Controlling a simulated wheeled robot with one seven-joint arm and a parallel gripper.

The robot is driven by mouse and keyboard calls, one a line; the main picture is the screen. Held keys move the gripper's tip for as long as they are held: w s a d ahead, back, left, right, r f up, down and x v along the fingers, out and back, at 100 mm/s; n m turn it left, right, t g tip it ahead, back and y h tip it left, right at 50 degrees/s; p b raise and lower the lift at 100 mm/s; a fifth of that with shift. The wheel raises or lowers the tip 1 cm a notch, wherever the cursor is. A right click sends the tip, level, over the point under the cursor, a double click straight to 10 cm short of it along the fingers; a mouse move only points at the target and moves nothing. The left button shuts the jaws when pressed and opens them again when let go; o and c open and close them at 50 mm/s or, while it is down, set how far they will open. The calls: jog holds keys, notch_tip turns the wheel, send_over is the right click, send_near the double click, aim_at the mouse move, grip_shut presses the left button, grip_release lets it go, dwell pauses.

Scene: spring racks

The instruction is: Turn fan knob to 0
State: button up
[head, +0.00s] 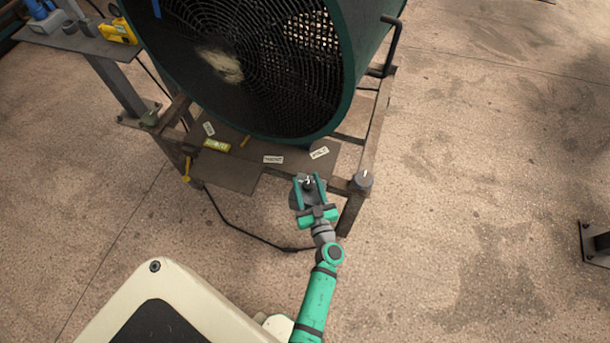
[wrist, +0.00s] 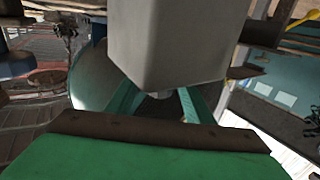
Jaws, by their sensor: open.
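The large dark green drum fan (head: 250,60) stands on a metal frame. My gripper (head: 310,181) is at the frame's front edge, its two green fingers apart. A small dark part with a light mark (head: 308,184) shows between the fingers, on or near a grey box-like body. It may be the fan knob; its setting cannot be read. In the wrist view, a grey block (wrist: 180,45) fills the upper middle, with a small grey stub (wrist: 158,95) below it between the open green fingers (wrist: 160,103). I cannot tell whether they touch it.
A grey round cap with a white mark (head: 363,180) sits on the frame's front right corner. White labels (head: 273,159) and a yellow level (head: 216,145) lie on the stand's shelf. A black cable (head: 245,232) runs over the floor. The floor to the right is mostly clear.

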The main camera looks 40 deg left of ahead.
aim_at(301, 182)
jog(key=shift+x, duration=1.65)
jog(key=c, duration=1)
jog(key=shift+c, duration=0.2)
jog(key=shift+n+g+y, duration=0.3)
jog(key=shift+g, duration=0.1)
jog(key=n+g+y, duration=0.1)
jog(key=g, duration=0.1)
jog(key=s+n+g+y, duration=0.1)
jog(key=n+g, duration=0.1)
jog(key=g, duration=0.1)
jog(key=n+g+y, duration=0.1)
jog(key=n+g, duration=0.1)
jog(key=shift+s+a, duration=0.2)
jog(key=shift+a, duration=0.1)
jog(key=n+g, duration=0.1)
jog(key=g, duration=0.2)
jog(key=s+n+g, duration=0.1)
jog(key=n+g, duration=0.1)
jog(key=g, duration=0.1)
jog(key=s+n+g, duration=0.1)
jog(key=n+g, duration=0.1)
jog(key=shift+g, duration=0.4)
jog(key=shift+s+n, duration=0.1)
jog(key=shift+n, duration=0.3)
